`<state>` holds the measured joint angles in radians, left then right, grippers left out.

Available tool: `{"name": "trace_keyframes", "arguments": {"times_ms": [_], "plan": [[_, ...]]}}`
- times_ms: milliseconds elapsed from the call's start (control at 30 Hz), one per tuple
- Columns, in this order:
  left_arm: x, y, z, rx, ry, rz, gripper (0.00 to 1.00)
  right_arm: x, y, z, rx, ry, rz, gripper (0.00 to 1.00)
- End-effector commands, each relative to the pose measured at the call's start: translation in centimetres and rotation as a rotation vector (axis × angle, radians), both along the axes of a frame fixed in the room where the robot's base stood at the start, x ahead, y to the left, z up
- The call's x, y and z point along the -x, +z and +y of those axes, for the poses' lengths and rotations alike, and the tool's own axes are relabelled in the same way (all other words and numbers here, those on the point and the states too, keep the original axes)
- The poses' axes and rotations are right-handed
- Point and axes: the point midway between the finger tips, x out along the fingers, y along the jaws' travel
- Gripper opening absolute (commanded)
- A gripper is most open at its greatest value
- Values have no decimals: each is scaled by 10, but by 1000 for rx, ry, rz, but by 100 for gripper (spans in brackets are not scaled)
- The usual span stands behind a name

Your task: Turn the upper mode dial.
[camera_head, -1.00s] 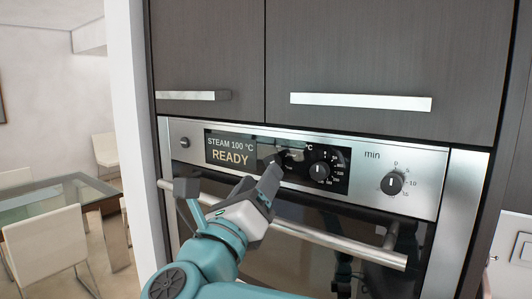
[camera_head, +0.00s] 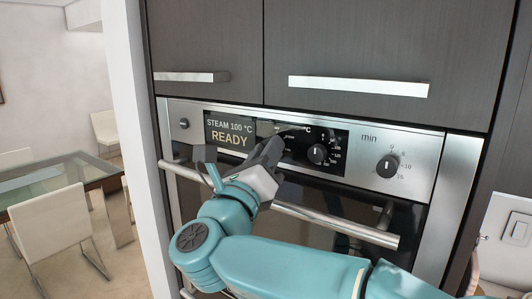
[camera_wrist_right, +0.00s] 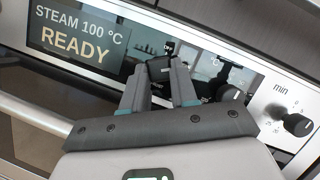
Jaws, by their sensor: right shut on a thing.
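The upper oven's control panel (camera_head: 440,157) is silver with a black dial strip. The upper mode dial (camera_wrist_right: 160,66) is a dark knob just right of the display, between my right fingertips in the right wrist view. My right gripper (camera_wrist_right: 162,74) is shut on this dial; in the head view the gripper (camera_head: 270,150) hides most of it. The display (camera_head: 230,134) reads "STEAM 100 °C" and "READY". The dial's pointer and marks are too hidden to read. My left gripper is not in view.
A temperature dial (camera_head: 317,153) sits right of my gripper, and a minute dial (camera_head: 388,166) farther right. A small knob (camera_head: 184,123) is at the panel's left. The oven's bar handle (camera_head: 335,225) runs below the panel. Cabinet handles (camera_head: 358,86) are above.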

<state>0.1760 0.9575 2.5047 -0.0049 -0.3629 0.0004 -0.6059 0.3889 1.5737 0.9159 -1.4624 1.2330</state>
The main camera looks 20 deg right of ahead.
Motion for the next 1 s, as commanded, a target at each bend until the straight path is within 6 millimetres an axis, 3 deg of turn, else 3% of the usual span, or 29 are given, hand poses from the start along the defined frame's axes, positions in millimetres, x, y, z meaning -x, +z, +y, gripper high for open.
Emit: {"name": "trace_keyframes", "arguments": {"times_ms": [467,1000], "plan": [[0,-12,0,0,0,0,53,3,2,-3,166,0,214,0],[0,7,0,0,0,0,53,4,9,-4,470,0,605,0]]}}
